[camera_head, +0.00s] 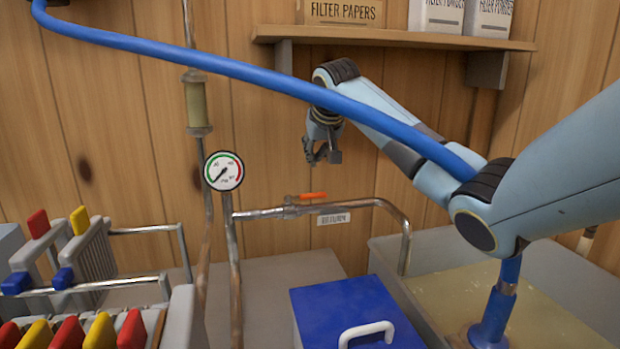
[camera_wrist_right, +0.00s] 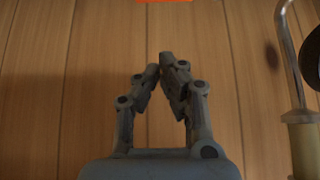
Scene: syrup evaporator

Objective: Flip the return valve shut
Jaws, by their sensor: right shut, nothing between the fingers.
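The return valve (camera_head: 290,205) sits on a horizontal metal pipe in the head view. Its orange lever (camera_head: 311,195) points right, nearly in line with the pipe, above a small white label (camera_head: 333,218) too blurred to read surely. My right gripper (camera_head: 322,158) shows above the lever, apart from it in the picture; its depth is hard to tell. In the right wrist view, the gripper (camera_wrist_right: 167,62) has its fingertips together with nothing between them. An orange strip (camera_wrist_right: 178,1), likely the lever, shows at the top edge. My left gripper is out of view.
A pressure gauge (camera_head: 223,171) stands left of the valve. A blue hose (camera_head: 240,72) crosses the head view. A blue box (camera_head: 352,306) with a white handle and a tank (camera_head: 392,258) are below. A filter press (camera_head: 92,300) is at left, a shelf (camera_head: 400,41) above.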

